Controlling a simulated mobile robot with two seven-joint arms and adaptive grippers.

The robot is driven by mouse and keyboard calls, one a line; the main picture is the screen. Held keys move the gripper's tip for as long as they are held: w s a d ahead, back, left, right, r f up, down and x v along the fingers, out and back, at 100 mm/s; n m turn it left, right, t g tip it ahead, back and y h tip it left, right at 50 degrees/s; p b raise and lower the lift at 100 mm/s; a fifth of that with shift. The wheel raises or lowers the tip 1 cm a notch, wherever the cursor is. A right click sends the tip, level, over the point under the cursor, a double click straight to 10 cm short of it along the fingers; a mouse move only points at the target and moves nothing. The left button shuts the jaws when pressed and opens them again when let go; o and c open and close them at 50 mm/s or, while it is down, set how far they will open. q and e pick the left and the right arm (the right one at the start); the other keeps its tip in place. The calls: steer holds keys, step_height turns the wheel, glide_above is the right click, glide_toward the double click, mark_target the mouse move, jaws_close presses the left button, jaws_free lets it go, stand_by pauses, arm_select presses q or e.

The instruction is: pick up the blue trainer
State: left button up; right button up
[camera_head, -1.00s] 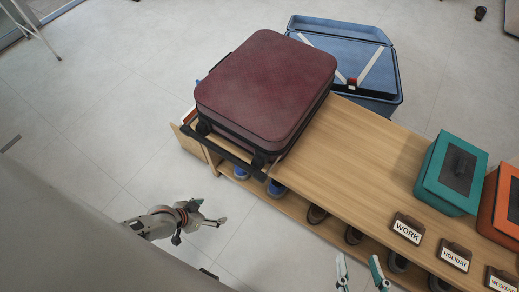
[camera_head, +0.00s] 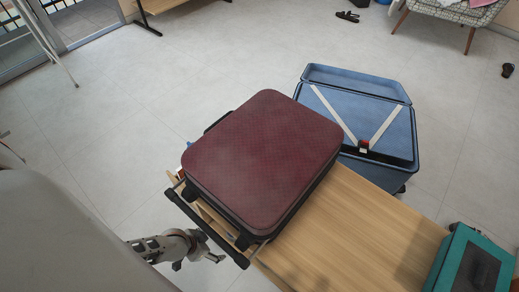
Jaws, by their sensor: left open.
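The blue trainer does not show now; the suitcase and the bench top hide the lower shelf where blue shoes showed earlier. My left gripper (camera_head: 216,258) is at the lower left, just left of the bench end and below the suitcase's extended handle. It is open, and I see nothing between its fingers. My right gripper is out of view.
A dark red suitcase (camera_head: 265,160) lies on the wooden bench (camera_head: 345,235), its black handle (camera_head: 205,228) jutting over the left end. An open blue suitcase (camera_head: 380,110) stands behind. A teal box (camera_head: 440,262) sits at the right.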

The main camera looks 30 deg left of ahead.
arm_select(q)
steer(key=w, duration=0.2)
steer(key=w+d, duration=0.1)
steer(key=w, duration=0.1)
steer(key=w+d+b, duration=0.1)
steer(key=w, duration=0.2)
steer(key=w+d+b, duration=0.1)
steer(key=w, duration=0.2)
steer(key=shift+d+f, duration=0.2)
steer(key=shift+d, duration=0.05)
steer(key=shift+w+f+b, duration=0.2)
steer(key=shift+f+b, duration=0.05)
steer(key=shift+b, duration=0.15)
steer(key=shift+d+f, duration=0.1)
steer(key=shift+f, duration=0.15)
steer(key=shift+w+r, duration=0.1)
steer(key=shift+w, duration=0.25)
steer(key=shift+r, duration=0.1)
steer(key=c, duration=1.4)
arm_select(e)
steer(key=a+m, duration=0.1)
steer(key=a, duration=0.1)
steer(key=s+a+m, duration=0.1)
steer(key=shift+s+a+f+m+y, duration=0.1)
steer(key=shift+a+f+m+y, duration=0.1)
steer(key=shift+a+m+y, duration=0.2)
